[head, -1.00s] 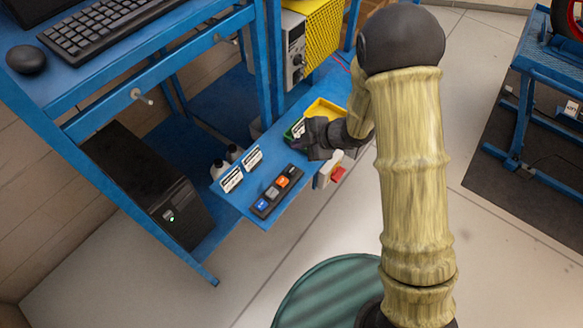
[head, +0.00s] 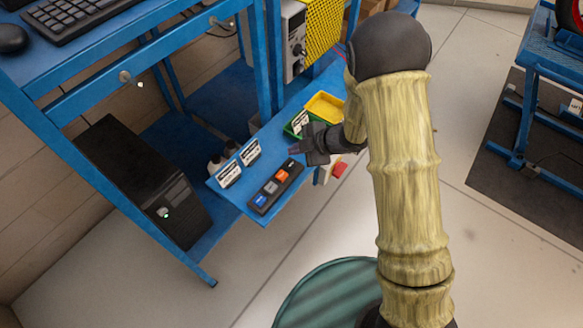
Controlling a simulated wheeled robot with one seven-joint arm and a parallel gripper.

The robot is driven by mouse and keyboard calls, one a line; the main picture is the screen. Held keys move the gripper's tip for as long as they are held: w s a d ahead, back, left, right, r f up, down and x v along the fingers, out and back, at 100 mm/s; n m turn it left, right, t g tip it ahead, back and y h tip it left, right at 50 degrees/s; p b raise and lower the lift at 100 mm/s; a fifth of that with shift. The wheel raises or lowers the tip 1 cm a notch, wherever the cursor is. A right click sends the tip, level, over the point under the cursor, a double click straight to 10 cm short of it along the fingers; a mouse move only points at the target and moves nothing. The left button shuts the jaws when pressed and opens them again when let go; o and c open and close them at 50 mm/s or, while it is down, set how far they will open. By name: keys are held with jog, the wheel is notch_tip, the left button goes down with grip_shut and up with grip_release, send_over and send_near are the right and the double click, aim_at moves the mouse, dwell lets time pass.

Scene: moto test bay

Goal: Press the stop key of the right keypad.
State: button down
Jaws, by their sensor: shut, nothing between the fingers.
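A dark keypad (head: 265,208) lies on the blue shelf, its row running from lower left to upper right. It has a blue key (head: 260,200), a grey key (head: 271,188), an orange key (head: 282,175) and a dark key at the far end. The key markings are too small to read, so I cannot tell which is stop. I make out only this one keypad. My gripper (head: 294,152) is shut and empty, fingers pointing left, just beyond the keypad's far end in the picture. It appears above the shelf; I cannot tell its height or any contact.
Two white label cards (head: 229,173) (head: 250,152) stand left of the keypad. A green bin (head: 291,128) and a yellow bin (head: 325,106) sit behind my gripper. A red button (head: 340,169) on a pale box is at the shelf's right edge. A blue post (head: 268,60) rises behind.

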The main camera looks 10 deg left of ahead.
aim_at(296, 165)
jog(key=shift+f+b, duration=0.9)
jog(key=shift+f, duration=0.8)
dwell(0.6)
jog(key=shift+f+b, duration=0.3)
jog(key=shift+f, duration=0.15)
jog(key=shift+f+b, duration=0.35)
jog(key=shift+f, duration=0.15)
dwell(0.8)
jog(key=shift+r, duration=0.15)
jog(key=shift+r+p, duration=0.8)
jog(key=shift+p, duration=0.05)
jog(key=shift+r, duration=0.1)
notch_tip(296, 165, up, 5)
jog(key=p, duration=0.4)
jog(key=shift+p, duration=0.3)
